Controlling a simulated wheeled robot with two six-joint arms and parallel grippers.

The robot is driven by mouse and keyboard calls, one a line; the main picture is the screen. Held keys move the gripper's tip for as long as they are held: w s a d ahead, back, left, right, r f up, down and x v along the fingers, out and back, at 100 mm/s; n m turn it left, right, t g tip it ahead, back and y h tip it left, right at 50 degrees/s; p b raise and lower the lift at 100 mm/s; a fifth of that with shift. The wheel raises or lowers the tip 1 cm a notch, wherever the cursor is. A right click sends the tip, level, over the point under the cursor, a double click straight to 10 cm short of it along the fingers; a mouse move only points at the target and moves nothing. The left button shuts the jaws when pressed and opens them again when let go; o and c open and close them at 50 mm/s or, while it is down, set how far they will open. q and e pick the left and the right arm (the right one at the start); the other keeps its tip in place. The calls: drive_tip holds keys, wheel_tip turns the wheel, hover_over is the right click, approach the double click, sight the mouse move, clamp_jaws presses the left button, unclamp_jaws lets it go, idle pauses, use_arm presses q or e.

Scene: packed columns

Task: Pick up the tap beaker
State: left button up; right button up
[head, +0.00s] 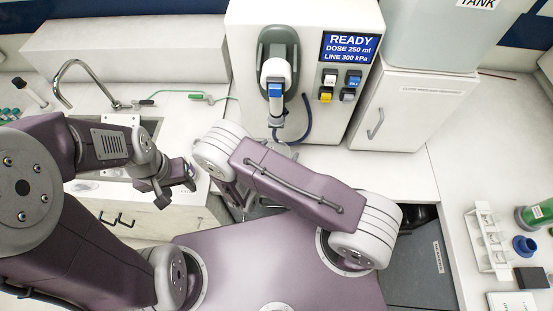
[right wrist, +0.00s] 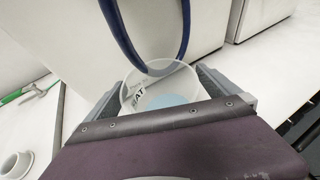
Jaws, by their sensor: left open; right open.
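The tap beaker (right wrist: 150,82), clear and round with pale blue inside it and a partly hidden label, stands between the two fingers of my right gripper (right wrist: 166,78) in the right wrist view. A finger lies on each side of the beaker, and the gripper is open. My left gripper (head: 176,188) is open and empty, in front of the sink counter.
The white dispenser (head: 300,110) with a READY display stands behind, its blue hose (right wrist: 148,62) looping just above and behind the beaker in the wrist view. A sink tap (head: 75,68) is at left. A vial rack (head: 487,240) stands on the right counter.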

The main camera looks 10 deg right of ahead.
drive_tip(key=shift+x, duration=0.95)
drive_tip(key=shift+s+a, duration=0.1)
drive_tip(key=shift+a, duration=0.05)
drive_tip(key=c, duration=1.1)
drive_tip(key=shift+r, duration=0.1)
drive_tip(key=c, duration=0.8)
